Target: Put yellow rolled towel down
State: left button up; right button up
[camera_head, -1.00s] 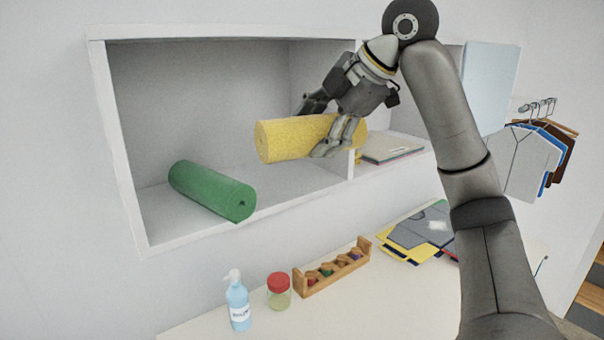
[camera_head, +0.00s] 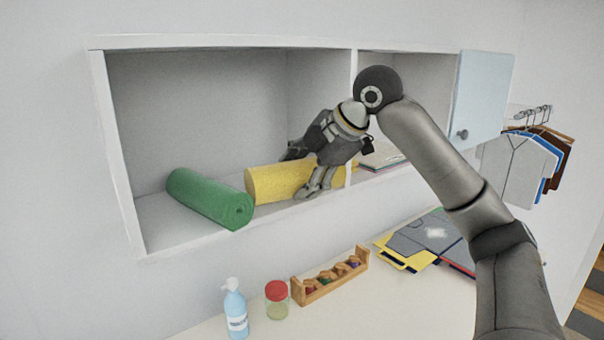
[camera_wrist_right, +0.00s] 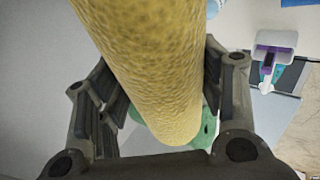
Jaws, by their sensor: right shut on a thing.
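The yellow rolled towel (camera_head: 275,183) lies low in the left shelf compartment, its left end close to the green rolled towel (camera_head: 210,199). My right gripper (camera_head: 304,172) is shut on the yellow towel near its right part, with the fingers on either side of it. In the right wrist view the yellow towel (camera_wrist_right: 150,70) passes between the fingers, and part of the green towel (camera_wrist_right: 205,130) shows behind it. Whether the yellow towel touches the shelf floor is hard to tell. My left gripper is not in view.
The wall shelf (camera_head: 192,238) has a divider to the right of the yellow towel and an open door (camera_head: 482,100). Below, a table holds a blue pump bottle (camera_head: 235,310), a red-lidded jar (camera_head: 277,300), a wooden rack (camera_head: 330,279) and folded clothes (camera_head: 420,238).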

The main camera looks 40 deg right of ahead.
jog(key=shift+w+f+b, duration=0.1)
jog(key=shift+f+b, duration=0.25)
jog(key=shift+f, duration=0.3)
jog(key=o, duration=1.8)
